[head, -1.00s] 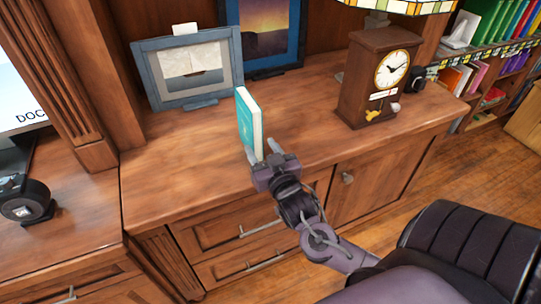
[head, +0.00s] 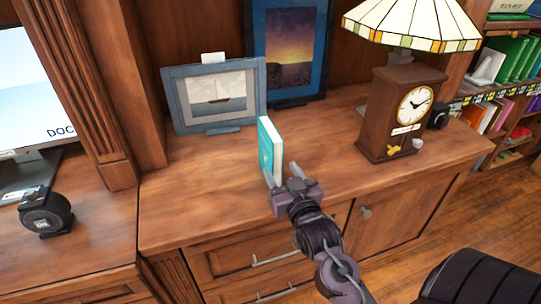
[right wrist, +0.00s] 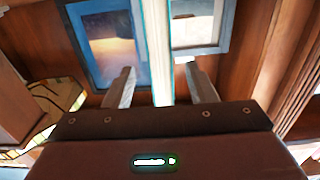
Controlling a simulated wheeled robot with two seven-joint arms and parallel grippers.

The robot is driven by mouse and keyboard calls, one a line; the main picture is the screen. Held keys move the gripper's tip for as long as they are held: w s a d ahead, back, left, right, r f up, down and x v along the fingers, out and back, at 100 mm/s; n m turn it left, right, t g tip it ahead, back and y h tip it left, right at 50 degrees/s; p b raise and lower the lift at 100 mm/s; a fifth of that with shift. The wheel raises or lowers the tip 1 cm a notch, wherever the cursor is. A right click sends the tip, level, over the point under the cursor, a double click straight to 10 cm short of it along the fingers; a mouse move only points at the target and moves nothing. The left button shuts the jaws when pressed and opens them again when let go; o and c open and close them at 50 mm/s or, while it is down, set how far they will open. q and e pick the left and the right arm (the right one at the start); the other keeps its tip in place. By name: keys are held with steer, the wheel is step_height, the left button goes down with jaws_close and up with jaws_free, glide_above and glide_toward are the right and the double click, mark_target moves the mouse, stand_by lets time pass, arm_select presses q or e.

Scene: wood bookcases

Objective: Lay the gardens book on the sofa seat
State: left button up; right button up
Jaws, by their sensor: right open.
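A teal book with white pages (head: 268,150) stands upright on the wooden cabinet top, in front of a framed boat picture. Its title is too small to read. My right gripper (head: 283,175) is open at the near edge of the book. In the right wrist view, the book (right wrist: 158,50) shows edge-on between the two spread fingers of my right gripper (right wrist: 160,88), with gaps on both sides. My left gripper is not in view. No sofa seat shows clearly.
A wooden clock (head: 400,115) and a stained-glass lamp (head: 412,25) stand right of the book. Behind are the boat picture (head: 180,85) and a sunset picture (head: 312,45). A black tape dispenser (head: 46,210) is at left.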

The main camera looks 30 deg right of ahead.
mark_target(273, 156)
steer(key=x, duration=0.6)
steer(key=shift+w+r+p, duration=0.2)
steer(key=shift+r+p, duration=0.1)
steer(key=shift+p, duration=0.05)
steer(key=shift+w+d+f, duration=0.1)
steer(key=shift+w+d, duration=0.05)
steer(key=shift+w, duration=0.15)
steer(key=c, duration=0.5)
jaws_close()
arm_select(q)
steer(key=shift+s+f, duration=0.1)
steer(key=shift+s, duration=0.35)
